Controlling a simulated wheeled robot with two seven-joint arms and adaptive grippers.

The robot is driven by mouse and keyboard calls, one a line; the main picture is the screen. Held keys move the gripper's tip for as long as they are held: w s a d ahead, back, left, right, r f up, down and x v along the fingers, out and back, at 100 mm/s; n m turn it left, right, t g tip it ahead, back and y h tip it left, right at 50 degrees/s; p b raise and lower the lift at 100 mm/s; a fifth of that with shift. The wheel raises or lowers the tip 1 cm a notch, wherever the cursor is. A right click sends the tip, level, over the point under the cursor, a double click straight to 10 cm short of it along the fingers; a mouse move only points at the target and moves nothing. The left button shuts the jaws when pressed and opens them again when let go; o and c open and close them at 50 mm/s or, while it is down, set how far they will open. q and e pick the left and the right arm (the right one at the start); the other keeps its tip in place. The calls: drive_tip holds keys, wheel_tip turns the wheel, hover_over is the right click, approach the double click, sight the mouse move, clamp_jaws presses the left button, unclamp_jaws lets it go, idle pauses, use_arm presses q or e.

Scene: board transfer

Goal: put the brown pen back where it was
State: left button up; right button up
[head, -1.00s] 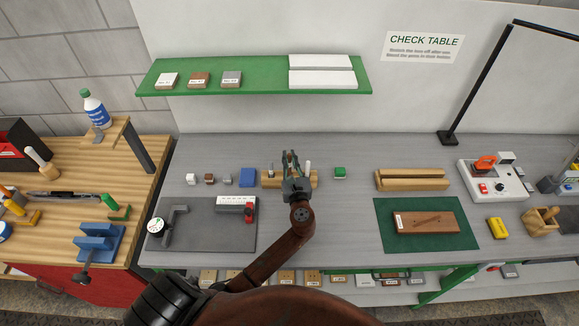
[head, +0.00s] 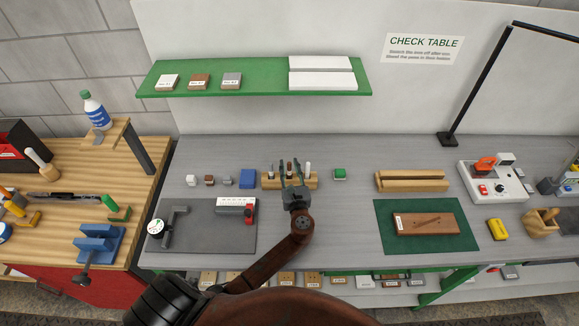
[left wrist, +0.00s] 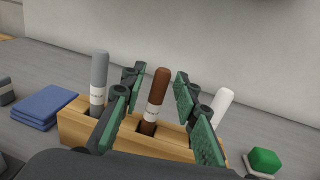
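The brown pen (left wrist: 157,95) stands in the middle of the wooden pen block (left wrist: 75,122), tilted slightly in the left wrist view. In the head view the brown pen (head: 289,168) and block (head: 268,182) are at the back of the table. A grey pen (left wrist: 98,80) stands to its left and a white pen (left wrist: 222,106) to its right in the block. My left gripper (head: 294,178) is open, just in front of the block. In the left wrist view its green-padded fingers (left wrist: 157,92) lie either side of the brown pen, with gaps. My right gripper is not visible.
Left of the block are a blue pad stack (head: 248,178) and small blocks. A green-topped item (head: 340,173) is to its right. A dark plate (head: 190,238) with gauges lies front left, and a green mat (head: 460,235) bears a brown board (head: 425,222). Table between is clear.

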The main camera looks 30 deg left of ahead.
use_arm(q)
drive_tip(key=shift+f+b, duration=0.1)
drive_tip(key=shift+b, duration=0.2)
drive_tip(key=shift+s+d, duration=0.2)
drive_tip(key=v, duration=0.7)
drive_tip(key=shift+s+b, duration=0.2)
drive_tip(key=shift+b, duration=0.2)
